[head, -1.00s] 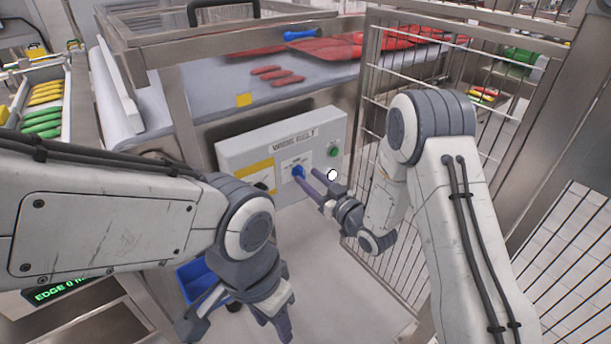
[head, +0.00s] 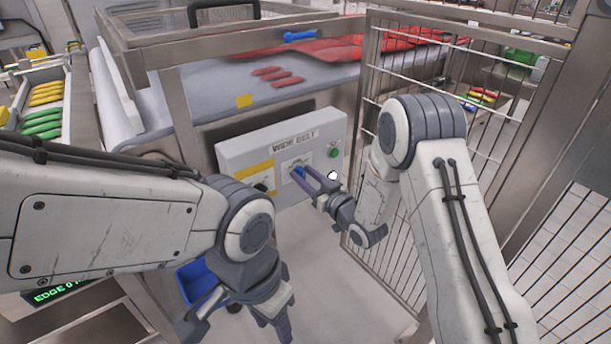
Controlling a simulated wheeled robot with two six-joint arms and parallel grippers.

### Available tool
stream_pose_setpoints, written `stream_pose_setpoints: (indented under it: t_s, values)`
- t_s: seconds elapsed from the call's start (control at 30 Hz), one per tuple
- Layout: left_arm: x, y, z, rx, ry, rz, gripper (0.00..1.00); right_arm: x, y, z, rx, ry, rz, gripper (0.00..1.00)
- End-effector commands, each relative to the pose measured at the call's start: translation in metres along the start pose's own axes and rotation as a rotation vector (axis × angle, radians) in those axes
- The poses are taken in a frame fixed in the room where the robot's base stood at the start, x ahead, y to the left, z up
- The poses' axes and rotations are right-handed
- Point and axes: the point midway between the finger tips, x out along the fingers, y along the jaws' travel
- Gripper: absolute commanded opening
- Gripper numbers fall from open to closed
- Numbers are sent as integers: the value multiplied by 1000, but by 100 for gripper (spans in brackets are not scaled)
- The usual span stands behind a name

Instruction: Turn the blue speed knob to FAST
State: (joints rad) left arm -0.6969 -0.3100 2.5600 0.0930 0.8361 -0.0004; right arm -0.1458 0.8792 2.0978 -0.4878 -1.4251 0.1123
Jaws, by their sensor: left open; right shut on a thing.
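The blue speed knob (head: 298,172) is on the front of a grey control box labelled WIDE BELT (head: 232,155). My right gripper (head: 303,178) is at the box with its fingers closed around the knob, which they partly cover. The knob's pointer and the small markings around it are too small to read. My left gripper (head: 240,325) is open and empty, low in the view and well away from the box.
A green button (head: 334,152) and a black knob (head: 260,187) sit on the same box. A wire mesh gate (head: 400,200) stands right of the box, close to my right arm. A blue bin (head: 195,282) is low behind my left gripper. The belt (head: 215,85) carries red items above.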

Motion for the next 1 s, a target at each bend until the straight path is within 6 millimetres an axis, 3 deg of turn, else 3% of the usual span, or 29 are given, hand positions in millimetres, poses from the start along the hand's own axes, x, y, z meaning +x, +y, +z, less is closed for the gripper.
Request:
stream_pose_setpoints:
  t_s: [1.0]
  values:
    - [-17,1,-1,0,0,0,44,0,7,2,699,1,0,0]
